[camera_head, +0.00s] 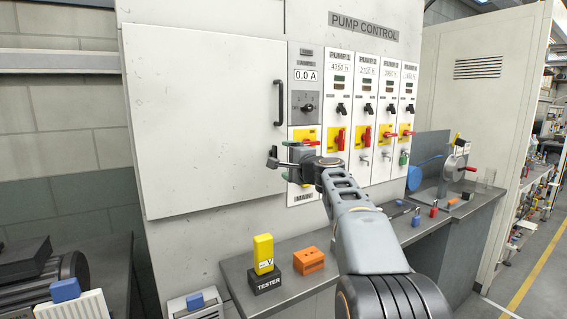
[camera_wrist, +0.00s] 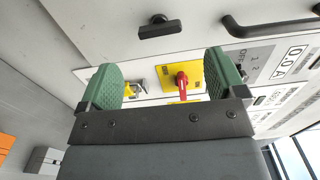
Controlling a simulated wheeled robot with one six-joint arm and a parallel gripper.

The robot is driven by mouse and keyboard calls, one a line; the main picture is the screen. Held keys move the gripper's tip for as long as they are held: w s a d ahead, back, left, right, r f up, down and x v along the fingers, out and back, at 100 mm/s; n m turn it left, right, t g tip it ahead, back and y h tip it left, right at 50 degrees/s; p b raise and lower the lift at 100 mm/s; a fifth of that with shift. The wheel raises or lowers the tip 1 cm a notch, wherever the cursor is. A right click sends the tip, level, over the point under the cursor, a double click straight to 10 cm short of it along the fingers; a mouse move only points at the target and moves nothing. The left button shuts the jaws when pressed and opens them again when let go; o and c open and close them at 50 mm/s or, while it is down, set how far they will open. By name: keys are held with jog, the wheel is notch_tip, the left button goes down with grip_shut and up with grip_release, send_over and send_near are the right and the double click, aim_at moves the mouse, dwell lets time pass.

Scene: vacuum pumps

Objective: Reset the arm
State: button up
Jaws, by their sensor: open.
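My gripper (camera_head: 284,160) is at the end of my outstretched arm, in front of the lower part of the main column of the pump control cabinet (camera_head: 225,235). It partly covers that column's yellow plate. In the wrist view my gripper (camera_wrist: 162,78) shows two green pads wide apart with nothing between them. A red switch handle (camera_wrist: 181,80) on a yellow plate (camera_wrist: 196,72) shows beyond the pads, apart from them. A black latch (camera_wrist: 160,28) also shows there.
The cabinet door (camera_head: 205,120) is shut, with a black handle (camera_head: 279,103). Below, the bench (camera_head: 330,258) carries a yellow tester (camera_head: 263,252), an orange block (camera_head: 308,261) and small padlocks (camera_head: 416,219). A crank device (camera_head: 453,168) stands at right. The aisle floor lies far right.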

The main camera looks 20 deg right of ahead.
jog(key=s+a+f+n+g+y+p, duration=0.2)
jog(key=s+a+f+n+g+p, duration=0.2)
jog(key=s+a+f+n+g, duration=0.6)
jog(key=s+a+f+n+g+h+p, duration=0.1)
jog(key=s+a+f+n+g+h, duration=0.1)
jog(key=s+f, duration=0.5)
jog(key=s+a+f+n+g+h+p, duration=0.1)
jog(key=s+f+n, duration=0.4)
jog(key=s, duration=1)
notch_tip(320, 180, down, 4)
jog(key=shift+s+a+r+g+h+p, duration=0.2)
jog(key=shift+a+g+h+p, duration=0.3)
jog(key=shift+a, duration=0.75)
jog(key=shift+c, duration=0.3)
